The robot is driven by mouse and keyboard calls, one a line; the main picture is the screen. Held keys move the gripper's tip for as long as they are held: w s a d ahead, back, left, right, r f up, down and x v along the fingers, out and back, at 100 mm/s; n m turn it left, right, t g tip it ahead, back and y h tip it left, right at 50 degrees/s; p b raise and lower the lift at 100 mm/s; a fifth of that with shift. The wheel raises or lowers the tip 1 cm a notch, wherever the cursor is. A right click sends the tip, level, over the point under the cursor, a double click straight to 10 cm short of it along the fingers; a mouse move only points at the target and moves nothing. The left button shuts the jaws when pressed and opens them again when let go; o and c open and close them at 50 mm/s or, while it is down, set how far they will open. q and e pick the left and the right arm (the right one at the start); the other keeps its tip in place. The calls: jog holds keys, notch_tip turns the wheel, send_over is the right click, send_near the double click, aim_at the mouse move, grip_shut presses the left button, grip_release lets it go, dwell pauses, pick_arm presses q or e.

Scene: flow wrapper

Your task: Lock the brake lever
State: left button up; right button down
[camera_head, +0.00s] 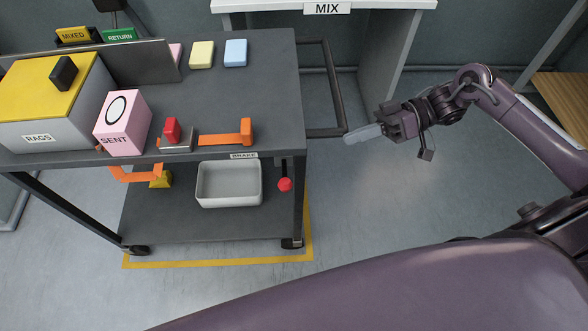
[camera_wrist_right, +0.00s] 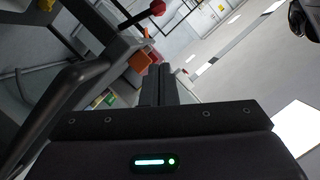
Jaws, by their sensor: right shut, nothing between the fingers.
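The brake lever (camera_head: 284,184) is a dark rod with a red knob at its lower end. It hangs below the cart's front edge, near the right front leg, beside the BRAKE label (camera_head: 243,155). Its red knob also shows at the top of the right wrist view (camera_wrist_right: 157,7). My right gripper (camera_head: 350,137) is shut and empty, over open floor to the right of the cart, apart from the lever. Its closed fingers (camera_wrist_right: 160,84) show in the right wrist view. My left gripper is not in view.
The cart's side handle (camera_head: 337,90) stands between my right gripper and the cart top (camera_head: 262,98). A grey bin (camera_head: 229,202) sits on the lower shelf, left of the lever. An orange-handled device (camera_head: 225,139) lies on top. The floor right of the cart is clear.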

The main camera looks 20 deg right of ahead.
aim_at(285, 174)
dwell(0.3)
